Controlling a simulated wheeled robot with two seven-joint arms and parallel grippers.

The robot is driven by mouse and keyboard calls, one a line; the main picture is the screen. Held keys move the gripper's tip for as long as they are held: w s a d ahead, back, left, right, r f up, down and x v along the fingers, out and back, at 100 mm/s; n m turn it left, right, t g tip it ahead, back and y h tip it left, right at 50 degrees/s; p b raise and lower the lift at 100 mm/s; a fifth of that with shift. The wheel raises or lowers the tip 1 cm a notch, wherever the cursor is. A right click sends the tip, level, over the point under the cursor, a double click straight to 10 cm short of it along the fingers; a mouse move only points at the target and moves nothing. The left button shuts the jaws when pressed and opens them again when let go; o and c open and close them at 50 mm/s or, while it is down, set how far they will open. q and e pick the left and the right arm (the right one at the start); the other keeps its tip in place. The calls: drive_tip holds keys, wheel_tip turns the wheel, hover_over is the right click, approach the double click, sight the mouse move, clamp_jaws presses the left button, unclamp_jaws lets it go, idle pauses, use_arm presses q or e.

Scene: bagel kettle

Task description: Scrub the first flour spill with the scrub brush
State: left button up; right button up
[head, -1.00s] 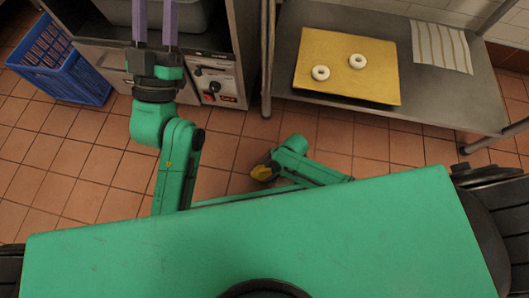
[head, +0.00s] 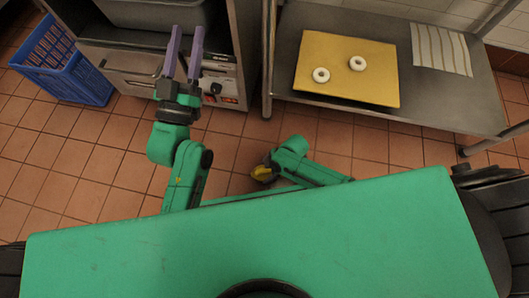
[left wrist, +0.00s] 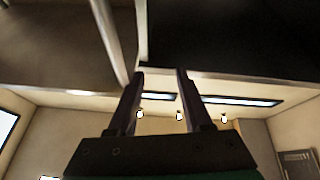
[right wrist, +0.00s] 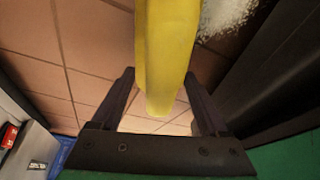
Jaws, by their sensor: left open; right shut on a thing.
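The yellow scrub brush (right wrist: 166,50) is between the fingers of my right gripper (right wrist: 160,73), which is shut on it. Only its smooth yellow body shows; its bristles are hidden. In the head view a small yellow piece (head: 262,173) shows at the end of my right arm, low over the floor. A white, grainy flour spill (right wrist: 226,14) lies on the tiles beside the brush at the top of the right wrist view, partly cut off. My left gripper (head: 184,52) is open and empty, in front of the steel appliance. Its spread fingers also show in the left wrist view (left wrist: 160,73).
A steel appliance (head: 140,72) with knobs stands behind my left gripper. A blue crate (head: 62,68) is at the far left. A steel table (head: 440,108) at the right holds a yellow board (head: 340,85) with two bagels and a striped cloth (head: 440,48). Tiled floor lies between.

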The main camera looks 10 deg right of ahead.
drive_tip(key=shift+r, duration=0.25)
drive_tip(key=shift+r+p, duration=0.2)
drive_tip(key=shift+p, duration=0.2)
drive_tip(key=shift+r, duration=0.2)
drive_tip(key=shift+r+p, duration=0.2)
drive_tip(key=shift+p, duration=0.25)
drive_tip(key=shift+r+p, duration=0.25)
drive_tip(key=shift+p, duration=0.05)
wheel_tip(320, 180, up, 2)
drive_tip(key=shift+r+p, duration=0.2)
drive_tip(key=shift+p, duration=1.05)
drive_tip(key=shift+r, duration=0.1)
use_arm(q)
drive_tip(key=s+f+g, duration=0.3)
drive_tip(key=s+f, duration=0.1)
drive_tip(key=f, duration=0.4)
drive_tip(key=s+d+f+g+y, duration=0.1)
drive_tip(key=s+f+g, duration=0.2)
drive_tip(key=f, duration=0.5)
drive_tip(key=s+d+f+n+g+y, duration=0.1)
drive_tip(key=s+f+g, duration=0.2)
drive_tip(key=s+f, duration=0.2)
wheel_tip(320, 180, down, 3)
drive_tip(key=shift+s+d+f+g, duration=0.2)
drive_tip(key=shift+s+d+g, duration=0.05)
drive_tip(key=shift+s+g, duration=0.15)
drive_tip(key=shift+a, duration=0.1)
